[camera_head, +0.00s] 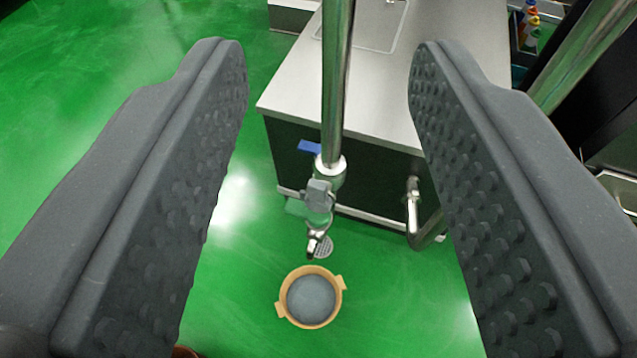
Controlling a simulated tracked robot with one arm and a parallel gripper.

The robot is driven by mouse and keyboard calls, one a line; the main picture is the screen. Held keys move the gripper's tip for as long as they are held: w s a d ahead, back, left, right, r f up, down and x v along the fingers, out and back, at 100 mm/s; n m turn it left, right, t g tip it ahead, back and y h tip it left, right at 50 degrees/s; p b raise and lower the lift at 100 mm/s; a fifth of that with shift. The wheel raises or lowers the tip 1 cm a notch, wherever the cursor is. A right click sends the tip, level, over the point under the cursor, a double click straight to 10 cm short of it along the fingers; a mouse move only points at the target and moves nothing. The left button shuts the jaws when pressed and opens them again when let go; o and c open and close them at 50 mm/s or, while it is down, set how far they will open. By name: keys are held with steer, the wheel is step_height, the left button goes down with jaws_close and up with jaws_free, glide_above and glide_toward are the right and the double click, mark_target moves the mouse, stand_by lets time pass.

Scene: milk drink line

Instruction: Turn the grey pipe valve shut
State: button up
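A vertical steel pipe (337,80) runs down the middle of the view. At its lower end is the grey pipe valve (318,193), with a short spout below it. A small blue lever (309,147) sticks out to the left just above the grey part. My gripper (329,60) is open and empty, its two black studded fingers wide apart on either side of the picture. The pipe and valve show in the gap between the fingers, and neither finger appears to touch them. I cannot tell the distance to the valve or how its handle is turned.
A steel counter (385,110) stands behind the pipe. A bent steel pipe (414,205) is to the right. Open floor lies left.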

steer(key=w+a+f+n+g+y+p, duration=0.1)
steer(key=w+f+n+g, duration=0.2)
steer(key=w+f, duration=0.35)
steer(key=n+g+y+p, duration=0.3)
steer(key=n+g, duration=0.5)
glide_above(320, 185)
steer(key=s+d, duration=0.2)
steer(key=s, duration=0.1)
step_height(320, 185, down, 17)
step_height(320, 185, down, 11)
steer(key=w+d+n+g+p, duration=0.1)
steer(key=w+d+n+g, duration=0.1)
steer(key=n+g, duration=0.1)
steer(key=x, duration=0.6)
steer(key=b+x, duration=0.1)
steer(key=x, duration=0.5)
steer(key=shift+s+a+f+b, duration=0.15)
steer(key=shift+f+b, duration=0.15)
steer(key=shift+f, duration=0.1)
